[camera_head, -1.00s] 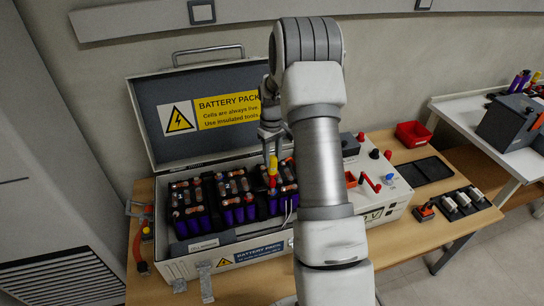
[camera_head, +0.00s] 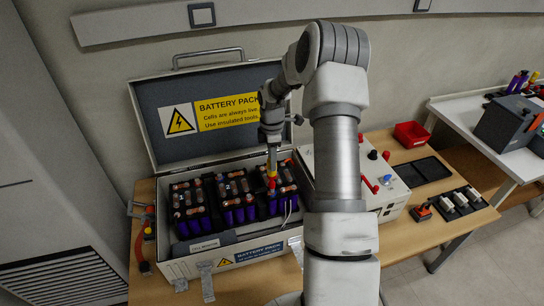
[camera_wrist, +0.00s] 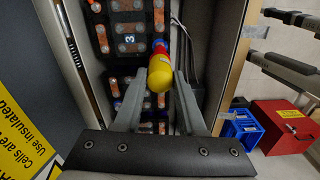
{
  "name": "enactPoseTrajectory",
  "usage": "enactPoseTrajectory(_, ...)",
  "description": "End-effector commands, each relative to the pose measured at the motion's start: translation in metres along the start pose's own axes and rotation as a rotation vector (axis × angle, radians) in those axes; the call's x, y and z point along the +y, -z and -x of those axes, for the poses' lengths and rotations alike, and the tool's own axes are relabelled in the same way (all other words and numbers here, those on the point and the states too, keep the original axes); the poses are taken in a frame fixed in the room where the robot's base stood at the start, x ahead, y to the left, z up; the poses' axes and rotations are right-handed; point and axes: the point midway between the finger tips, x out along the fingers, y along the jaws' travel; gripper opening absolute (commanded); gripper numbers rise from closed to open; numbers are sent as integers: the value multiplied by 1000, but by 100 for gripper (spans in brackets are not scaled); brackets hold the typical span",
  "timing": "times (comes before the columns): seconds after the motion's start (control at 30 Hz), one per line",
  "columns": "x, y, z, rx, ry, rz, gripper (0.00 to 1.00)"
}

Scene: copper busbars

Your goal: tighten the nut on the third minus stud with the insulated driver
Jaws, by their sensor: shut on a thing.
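The insulated driver, with a red and yellow handle (camera_head: 271,182), stands roughly upright over the battery pack. My gripper (camera_head: 272,164) is shut on it from above. In the wrist view the driver's yellow end (camera_wrist: 160,76) sits between the fingers of my gripper (camera_wrist: 159,84), with red and some blue beyond it. The driver's tip is hidden, so I cannot tell whether it touches a nut. Copper busbars (camera_wrist: 130,47) lie on black holders beside it, near a label "3" (camera_wrist: 129,14). The third minus stud and its nut cannot be made out.
The open case lid (camera_head: 165,115) stands behind the cells. A white panel with red and blue knobs (camera_head: 385,190) is to the right. A red bin (camera_head: 410,134), a black tray (camera_head: 425,171) and a rack of white parts (camera_head: 455,203) are further right.

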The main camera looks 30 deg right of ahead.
Motion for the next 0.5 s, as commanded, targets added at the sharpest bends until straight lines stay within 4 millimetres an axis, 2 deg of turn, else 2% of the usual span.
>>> enactPoseTrajectory(0.2,0,0,3,1,0,288,0)
enactPoseTrajectory(0.5,0,0,2,1,0,477,0)
